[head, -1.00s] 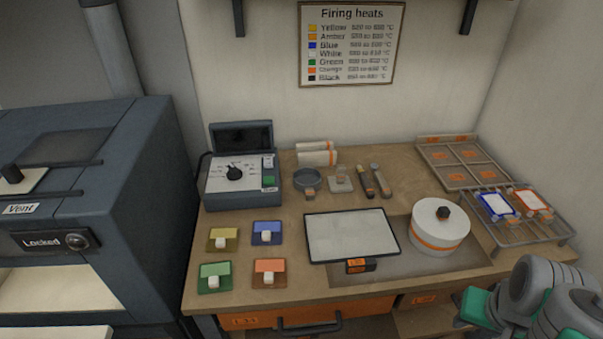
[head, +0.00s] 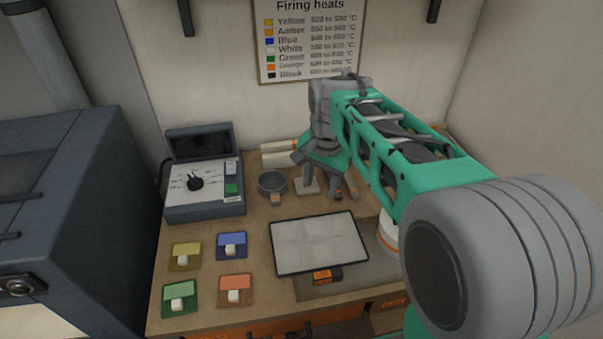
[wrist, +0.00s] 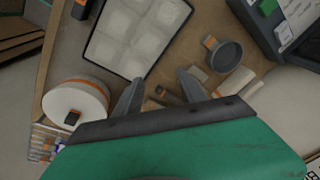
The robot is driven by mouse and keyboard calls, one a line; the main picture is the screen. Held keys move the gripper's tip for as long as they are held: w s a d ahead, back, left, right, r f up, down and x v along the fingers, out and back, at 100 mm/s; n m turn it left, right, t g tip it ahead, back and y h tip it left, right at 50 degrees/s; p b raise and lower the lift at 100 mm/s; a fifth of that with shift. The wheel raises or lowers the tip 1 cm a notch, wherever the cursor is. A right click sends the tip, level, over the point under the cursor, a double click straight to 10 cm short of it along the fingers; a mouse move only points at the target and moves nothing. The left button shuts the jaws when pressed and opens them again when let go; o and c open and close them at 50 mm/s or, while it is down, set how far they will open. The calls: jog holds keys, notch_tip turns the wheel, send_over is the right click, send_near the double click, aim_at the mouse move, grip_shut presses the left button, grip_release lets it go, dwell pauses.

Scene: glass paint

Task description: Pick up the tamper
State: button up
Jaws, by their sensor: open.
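The tamper (head: 306,187) looks to be the small pale block with a square base at the back of the bench, right of the round grey dish. My gripper (head: 318,178) is above it and partly hides it in the head view. In the wrist view a pale piece, probably the tamper (wrist: 199,74), shows just beside the right-hand finger. My gripper (wrist: 158,78) is open there, with its fingers apart. Nothing is clearly held between them. Whether a finger touches the tamper cannot be told.
The grey dish (head: 272,183) stands close left of the tamper, and white rolls (head: 283,153) lie behind. Slim tools (wrist: 163,92) lie near the fingers. A pale tray (head: 318,243) is in front. The white pot (wrist: 76,108) stands to one side.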

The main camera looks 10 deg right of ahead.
jog(key=w+m+p, duration=0.1)
jog(key=w+m, duration=0.2)
jog(key=w, duration=0.1)
jog(key=w+f+m+g+p, duration=0.1)
jog(key=w+m, duration=0.2)
jog(key=w, duration=0.2)
jog(key=w+f+m+p, duration=0.1)
jog(key=w+m, duration=0.2)
jog(key=w, duration=0.1)
jog(key=shift+w+a+f+g, duration=0.2)
jog(key=shift+w+a+g, duration=0.1)
jog(key=shift+w+g, duration=0.1)
jog(key=shift+m, duration=0.4)
jog(key=f+p, duration=0.1)
jog(key=f, duration=0.1)
jog(key=f+p, duration=0.1)
jog(key=f, duration=0.2)
jog(key=f+p, duration=0.1)
jog(key=f, duration=0.2)
jog(key=shift+w+d+f, duration=0.2)
jog(key=shift+w, duration=0.15)
grip_shut()
